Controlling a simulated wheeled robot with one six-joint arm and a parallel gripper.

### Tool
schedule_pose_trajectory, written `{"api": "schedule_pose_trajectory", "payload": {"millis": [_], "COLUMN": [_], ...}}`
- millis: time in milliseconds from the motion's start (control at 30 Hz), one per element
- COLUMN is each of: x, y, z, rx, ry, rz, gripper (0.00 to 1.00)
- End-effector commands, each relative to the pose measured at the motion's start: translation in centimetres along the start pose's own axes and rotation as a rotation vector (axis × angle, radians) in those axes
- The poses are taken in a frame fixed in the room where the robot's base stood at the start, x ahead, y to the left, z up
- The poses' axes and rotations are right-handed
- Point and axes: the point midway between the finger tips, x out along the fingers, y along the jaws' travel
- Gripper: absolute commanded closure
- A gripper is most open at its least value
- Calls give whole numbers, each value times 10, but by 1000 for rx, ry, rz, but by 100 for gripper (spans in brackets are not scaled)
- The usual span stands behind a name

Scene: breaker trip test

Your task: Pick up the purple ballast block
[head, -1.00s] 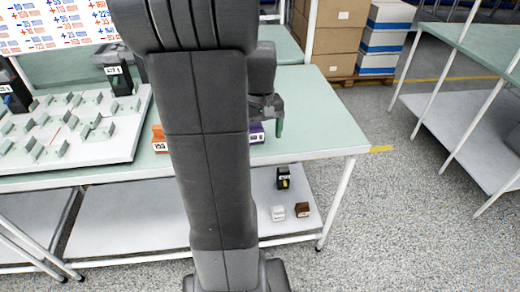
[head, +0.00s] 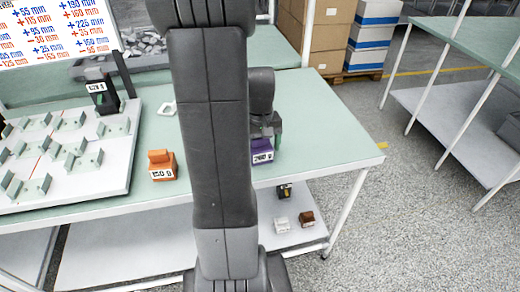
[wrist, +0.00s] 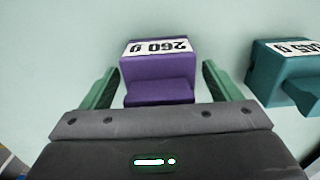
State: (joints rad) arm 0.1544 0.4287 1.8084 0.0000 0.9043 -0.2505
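The purple ballast block (head: 262,151) stands on the green tabletop near its front edge, and its label reads 260 g. In the wrist view the purple block (wrist: 157,78) sits between the two green fingers of my gripper (wrist: 157,88). The fingers are apart, with a gap showing on each side of the block. In the head view my gripper (head: 267,130) is right above and behind the block, partly hidden by my arm.
A teal block (wrist: 288,75) stands to the right in the wrist view. An orange block (head: 162,165) is left of my arm. A white fixture board (head: 110,165) fills the table's left. Small blocks (head: 282,224) sit on the lower shelf. The table's right side is clear.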

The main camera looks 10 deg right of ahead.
Motion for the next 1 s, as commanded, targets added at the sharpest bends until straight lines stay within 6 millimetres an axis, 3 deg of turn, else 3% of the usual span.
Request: {"api": "schedule_pose_trajectory", "payload": {"millis": [33,267,567,1000], "x": [0,0,-7,-87], "y": [0,0,0,0], "z": [0,0,-1,-1], "rx": [0,0,0,0], "ry": [0,0,3,4], "rz": [0,0,1,1], "gripper": [26,70,70,70]}}
